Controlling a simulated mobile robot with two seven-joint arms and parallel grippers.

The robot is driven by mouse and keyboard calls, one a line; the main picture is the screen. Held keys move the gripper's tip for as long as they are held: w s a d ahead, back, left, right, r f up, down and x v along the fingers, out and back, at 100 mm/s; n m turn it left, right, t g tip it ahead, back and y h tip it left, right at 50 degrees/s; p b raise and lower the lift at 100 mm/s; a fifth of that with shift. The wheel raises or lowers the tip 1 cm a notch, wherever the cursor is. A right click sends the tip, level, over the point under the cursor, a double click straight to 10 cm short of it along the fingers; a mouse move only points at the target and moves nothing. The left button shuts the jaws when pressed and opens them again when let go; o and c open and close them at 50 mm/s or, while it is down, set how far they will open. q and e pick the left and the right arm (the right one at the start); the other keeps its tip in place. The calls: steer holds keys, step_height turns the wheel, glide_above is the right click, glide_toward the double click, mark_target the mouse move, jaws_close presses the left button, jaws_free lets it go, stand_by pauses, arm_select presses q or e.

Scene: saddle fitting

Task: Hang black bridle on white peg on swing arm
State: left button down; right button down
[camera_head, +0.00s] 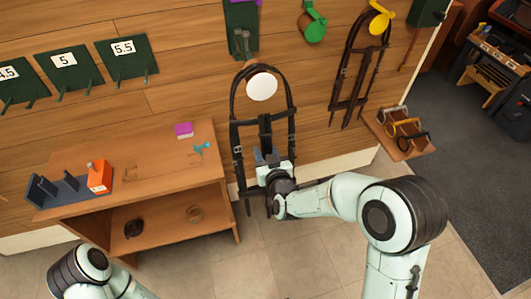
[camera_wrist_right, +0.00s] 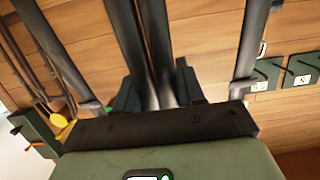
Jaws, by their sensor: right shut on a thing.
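The black bridle (camera_head: 292,112) hangs upright in front of the wood wall, its top loop arching just above the round white peg (camera_head: 261,86). The peg's swing arm (camera_head: 242,42) comes from a green wall plate, partly hidden by the bridle's top. I cannot tell whether the loop rests on the peg or is only in front of it. My right gripper (camera_head: 270,160) is shut on the bridle's middle straps, below the peg. In the right wrist view, dark straps (camera_wrist_right: 150,45) run up between the fingers (camera_wrist_right: 155,92). My left gripper is out of view; only part of that arm shows.
A brown bridle (camera_head: 347,85) hangs by the yellow peg (camera_head: 380,20) at right. A green peg (camera_head: 313,28) is between. A wooden bench (camera_head: 150,190) at left carries an orange box (camera_head: 99,177). A low shelf (camera_head: 395,140) holds several small items at right.

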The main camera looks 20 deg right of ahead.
steer(key=shift+f, duration=0.15)
steer(key=c, duration=0.6)
jaws_free()
steer(key=shift+s, duration=0.15)
arm_select(q)
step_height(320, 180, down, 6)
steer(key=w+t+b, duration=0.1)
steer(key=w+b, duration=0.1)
steer(key=b, duration=0.5)
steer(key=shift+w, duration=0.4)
arm_select(e)
steer(key=v, duration=1.3)
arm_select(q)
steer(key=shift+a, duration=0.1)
